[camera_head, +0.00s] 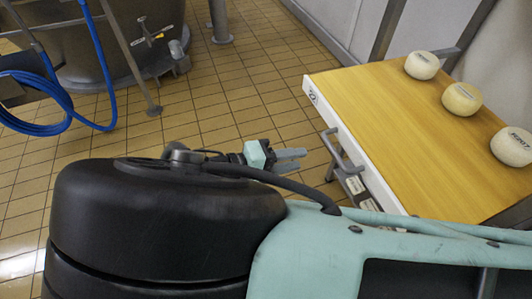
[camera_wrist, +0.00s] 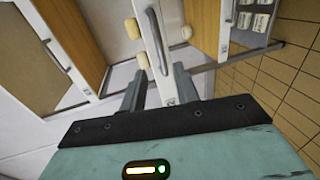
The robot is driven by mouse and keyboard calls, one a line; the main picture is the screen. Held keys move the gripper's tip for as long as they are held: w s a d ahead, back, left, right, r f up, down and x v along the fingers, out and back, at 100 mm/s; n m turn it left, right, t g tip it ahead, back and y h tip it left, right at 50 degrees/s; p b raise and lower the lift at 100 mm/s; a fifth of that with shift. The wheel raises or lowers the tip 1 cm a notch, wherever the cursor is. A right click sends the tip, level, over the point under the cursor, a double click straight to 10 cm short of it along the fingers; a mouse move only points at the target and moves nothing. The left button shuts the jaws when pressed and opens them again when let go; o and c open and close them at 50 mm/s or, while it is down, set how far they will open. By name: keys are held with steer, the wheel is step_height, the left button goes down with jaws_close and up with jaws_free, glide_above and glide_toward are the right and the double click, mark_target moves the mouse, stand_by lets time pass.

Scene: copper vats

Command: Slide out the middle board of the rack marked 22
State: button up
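The rack stands at the right in the head view, with a wooden top board (camera_head: 400,110) that has a white front edge and a small dark label (camera_head: 313,97) too small to read surely. A grey handle (camera_head: 333,150) sits on its front. In the wrist view three white board fronts show side by side. The middle front has a grey bar handle (camera_wrist: 156,40) and a small label. My gripper (camera_head: 292,160) is left of the rack front. Its fingers (camera_wrist: 159,80) are open, apart, with the lower handle end between the tips; contact cannot be told.
Pale round cheeses (camera_head: 462,100) sit on the top board; more white pieces (camera_wrist: 255,15) show on the right board in the wrist view. A metal vat (camera_head: 95,40) and blue hose (camera_head: 50,100) are at the upper left. Tiled floor (camera_head: 230,100) between is clear.

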steer(key=v, duration=0.6)
steer(key=shift+b, duration=0.3)
steer(key=s+d+r+n+g+y+p, duration=0.1)
steer(key=s+d+r+y, duration=0.4)
steer(key=r, duration=0.5)
steer(key=s+d+r+n+g+y+p, duration=0.2)
steer(key=s+d+r+g+y+p, duration=0.2)
steer(key=d+r+y, duration=0.6)
steer(key=shift+s+r+n+p, duration=0.25)
steer(key=shift+s+p, duration=0.25)
steer(key=shift+p, duration=0.45)
steer(key=shift+f, duration=0.15)
